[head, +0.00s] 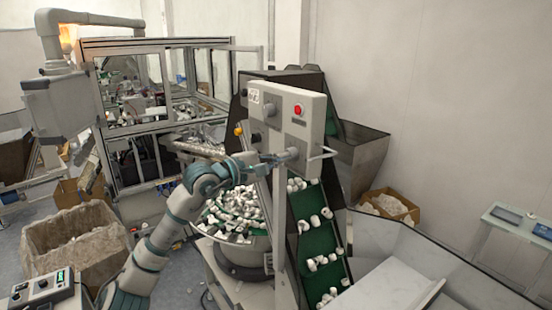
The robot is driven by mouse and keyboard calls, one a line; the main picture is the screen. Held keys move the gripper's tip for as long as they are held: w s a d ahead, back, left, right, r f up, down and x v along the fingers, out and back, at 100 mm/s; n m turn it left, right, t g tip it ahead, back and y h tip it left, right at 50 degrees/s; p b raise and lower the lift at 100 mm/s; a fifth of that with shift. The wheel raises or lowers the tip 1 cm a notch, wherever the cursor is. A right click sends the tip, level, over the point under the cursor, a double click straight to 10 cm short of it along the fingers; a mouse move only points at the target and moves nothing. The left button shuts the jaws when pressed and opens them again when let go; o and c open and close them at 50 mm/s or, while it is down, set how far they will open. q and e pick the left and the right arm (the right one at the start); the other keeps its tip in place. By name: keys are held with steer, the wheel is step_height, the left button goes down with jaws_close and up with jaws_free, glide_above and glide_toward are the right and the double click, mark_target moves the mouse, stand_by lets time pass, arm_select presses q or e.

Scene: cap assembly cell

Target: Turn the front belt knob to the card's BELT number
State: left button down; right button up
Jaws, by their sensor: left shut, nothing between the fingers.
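A grey control box (284,118) stands on a post at the top of the green belt. Its front has a dark round knob (270,109) and a red button (298,109). A small pale card (253,96) with dark marks sits at the box's upper left; its text is too small to read, and the knob's setting cannot be told. My right gripper is not in view.
The green cleated belt (318,240) carries white caps below the box. A round bowl (240,240) full of caps stands under my left arm. A glazed machine frame (140,130) stands behind, left.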

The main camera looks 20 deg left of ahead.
arm_select(q)
steer(key=shift+w+a+m, duration=0.1)
steer(key=shift+m, duration=0.2)
stand_by(0.4)
